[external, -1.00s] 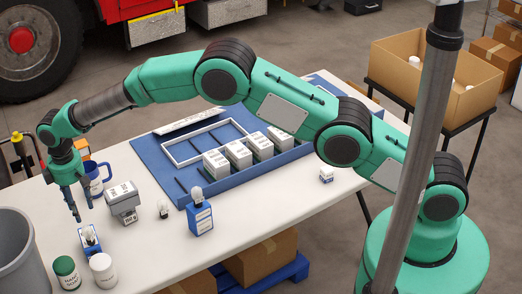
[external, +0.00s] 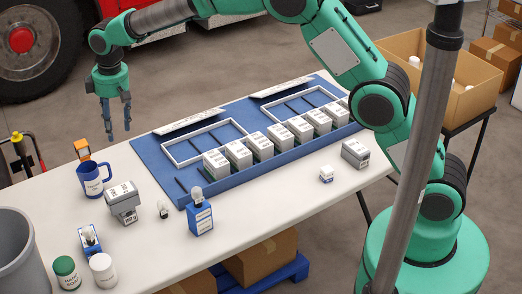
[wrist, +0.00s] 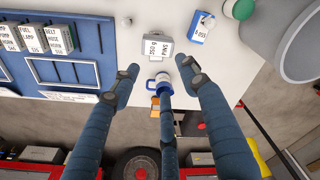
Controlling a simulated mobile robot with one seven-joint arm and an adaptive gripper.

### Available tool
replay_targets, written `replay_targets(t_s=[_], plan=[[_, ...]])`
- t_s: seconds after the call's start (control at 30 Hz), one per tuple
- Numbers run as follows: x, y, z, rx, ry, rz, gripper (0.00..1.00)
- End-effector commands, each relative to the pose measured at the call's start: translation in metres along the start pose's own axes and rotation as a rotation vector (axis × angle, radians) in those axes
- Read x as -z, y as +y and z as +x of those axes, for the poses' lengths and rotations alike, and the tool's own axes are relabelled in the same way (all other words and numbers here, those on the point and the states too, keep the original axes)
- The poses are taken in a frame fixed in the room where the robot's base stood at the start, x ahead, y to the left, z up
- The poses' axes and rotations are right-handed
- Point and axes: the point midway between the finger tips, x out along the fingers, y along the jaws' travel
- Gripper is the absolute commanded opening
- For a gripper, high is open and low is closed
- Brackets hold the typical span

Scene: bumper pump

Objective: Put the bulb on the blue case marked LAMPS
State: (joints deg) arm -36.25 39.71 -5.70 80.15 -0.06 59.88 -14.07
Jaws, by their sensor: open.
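A blue case (external: 201,221) with a white label stands upright near the front of the table. A clear bulb shape (external: 197,193) stands on its top. A second blue case (external: 91,250) stands at the left, with a pale, bulb-like thing (external: 88,236) at its top; it also shows in the wrist view (wrist: 198,35). The small lettering is unreadable, so I cannot tell which case says LAMPS. A small clear-topped item (external: 163,210) with a dark base lies between them. My gripper (external: 117,138) is open and empty, raised behind the blue mug, away from both cases.
The blue mug (external: 92,182) and a grey labelled box on a stand (external: 124,205) are near my gripper. Green-lidded (external: 66,272) and white (external: 104,271) jars and a grey bin (external: 20,258) are at front left. A blue tray (external: 152,160) holds several boxes.

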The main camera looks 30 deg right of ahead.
Motion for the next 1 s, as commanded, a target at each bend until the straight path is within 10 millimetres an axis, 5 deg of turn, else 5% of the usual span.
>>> replay_targets(t_s=[0.1, 0.5, 1.0], plan=[[-0.027, 0.024, -0.037, -0.009, 0.022, 0.046, 0.45], [-0.130, 0.079, -0.136, -0.040, 0.082, 0.194, 0.45], [-0.278, 0.109, -0.223, -0.083, 0.157, 0.376, 0.45]])
